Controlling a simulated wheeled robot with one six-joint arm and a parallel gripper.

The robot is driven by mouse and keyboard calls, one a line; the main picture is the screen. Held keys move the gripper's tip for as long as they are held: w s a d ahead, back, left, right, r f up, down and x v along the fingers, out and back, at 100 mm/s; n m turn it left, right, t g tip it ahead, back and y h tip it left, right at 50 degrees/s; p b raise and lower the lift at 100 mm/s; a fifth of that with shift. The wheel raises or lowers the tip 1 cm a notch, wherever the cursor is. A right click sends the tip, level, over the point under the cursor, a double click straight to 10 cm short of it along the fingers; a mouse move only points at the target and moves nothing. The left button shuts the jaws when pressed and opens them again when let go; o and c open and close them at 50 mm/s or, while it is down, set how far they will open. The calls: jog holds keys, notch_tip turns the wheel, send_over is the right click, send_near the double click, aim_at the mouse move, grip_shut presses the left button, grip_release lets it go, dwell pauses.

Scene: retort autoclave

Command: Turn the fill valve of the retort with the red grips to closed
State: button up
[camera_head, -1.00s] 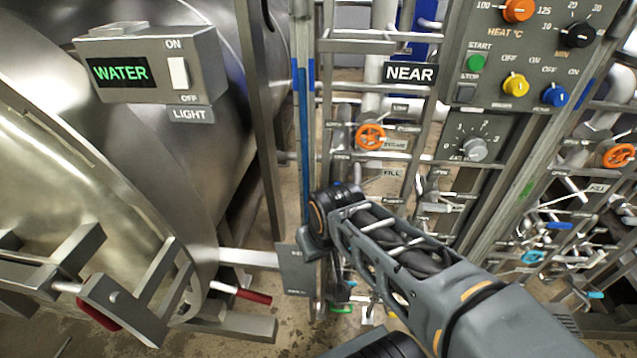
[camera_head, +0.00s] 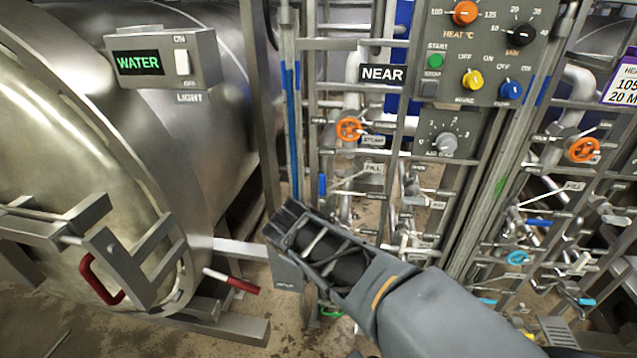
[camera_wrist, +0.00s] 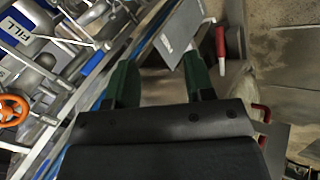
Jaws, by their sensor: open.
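The retort with the red grips (camera_head: 150,150) is the big steel vessel at left in the head view. Its red grips (camera_head: 100,280) show at the lower left. Beside it, a pipe rack carries a FILL label (camera_head: 373,168) under the NEAR sign. My gripper (camera_wrist: 160,78) is open and empty in the wrist view, with dark green fingers apart.
An orange handwheel (camera_head: 348,130) is above the blue lever. A control panel (camera_head: 490,50) with knobs is at upper right. Another rack with its own FILL label (camera_head: 573,187) stands at right. A grey plate (camera_wrist: 180,35) is just ahead of my fingers. Narrow posts crowd this area.

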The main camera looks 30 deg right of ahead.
jog(key=w+d+f+n+t+h+b, duration=0.1)
jog(key=w+d+n+t+h+b, duration=0.1)
jog(key=w+d+n+h+b, duration=0.55)
jog(key=n+t+b, duration=0.5)
jog(key=n+t, duration=0.2)
jog(key=n, duration=0.7)
send_near(322, 176)
jog(key=shift+n, duration=0.25)
jog(key=x, duration=1.2)
jog(key=shift+w+d, duration=0.15)
jog(key=shift+c, duration=0.2)
grip_shut()
